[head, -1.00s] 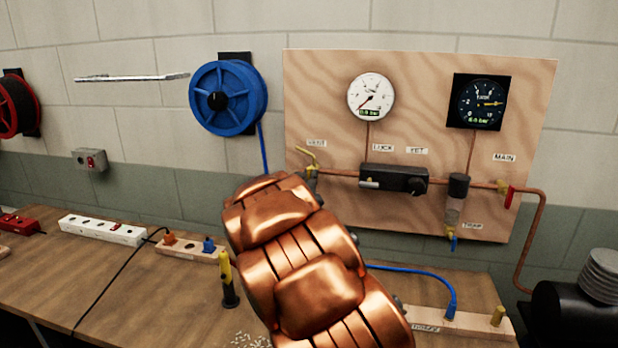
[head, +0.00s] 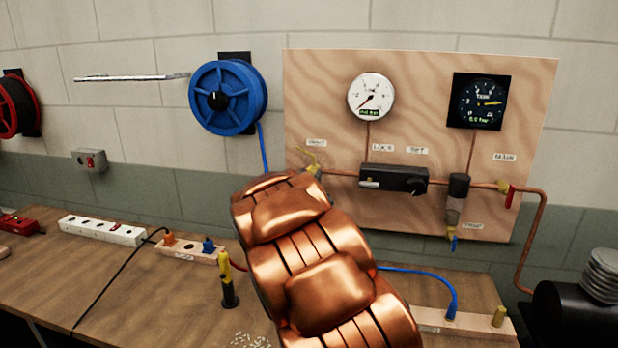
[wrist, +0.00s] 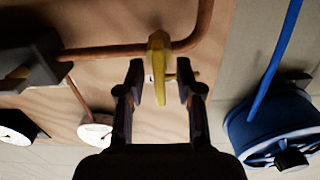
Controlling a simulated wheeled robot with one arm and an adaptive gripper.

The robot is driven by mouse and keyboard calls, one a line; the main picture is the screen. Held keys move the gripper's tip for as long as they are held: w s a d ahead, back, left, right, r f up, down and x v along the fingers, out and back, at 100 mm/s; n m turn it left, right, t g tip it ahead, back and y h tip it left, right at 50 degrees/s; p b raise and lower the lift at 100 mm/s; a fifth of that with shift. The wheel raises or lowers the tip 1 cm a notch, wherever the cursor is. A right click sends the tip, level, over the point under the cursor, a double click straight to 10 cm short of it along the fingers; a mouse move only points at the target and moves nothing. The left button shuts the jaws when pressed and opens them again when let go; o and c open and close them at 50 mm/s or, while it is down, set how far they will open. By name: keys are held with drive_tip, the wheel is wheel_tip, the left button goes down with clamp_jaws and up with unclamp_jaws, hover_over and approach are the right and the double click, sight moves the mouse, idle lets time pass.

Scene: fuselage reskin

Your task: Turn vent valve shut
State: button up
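The vent valve (head: 312,168) is a yellow brass fitting with a yellow lever, at the left end of the copper pipe on the wooden panel (head: 420,75). In the head view its lever slants up to the left, and my copper-coloured arm partly covers its lower side. In the wrist view, which is turned upside down, the valve's yellow lever (wrist: 159,88) lies between the two dark fingers of my gripper (wrist: 160,78). The fingers are apart, with a visible gap on each side of the lever. My gripper is hidden behind my arm in the head view.
The panel also bears a white gauge (head: 371,97), a black gauge (head: 477,101) and a dark regulator (head: 393,180). A blue reel (head: 228,97) hangs left of the valve, its hose running down. A yellow-and-black tool (head: 227,280) stands on the bench (head: 130,300).

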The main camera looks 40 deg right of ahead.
drive_tip(key=shift+s+a, duration=0.1)
drive_tip(key=v, duration=1.1)
drive_tip(key=shift+s+a, duration=0.25)
drive_tip(key=shift+s, duration=0.05)
idle(0.3)
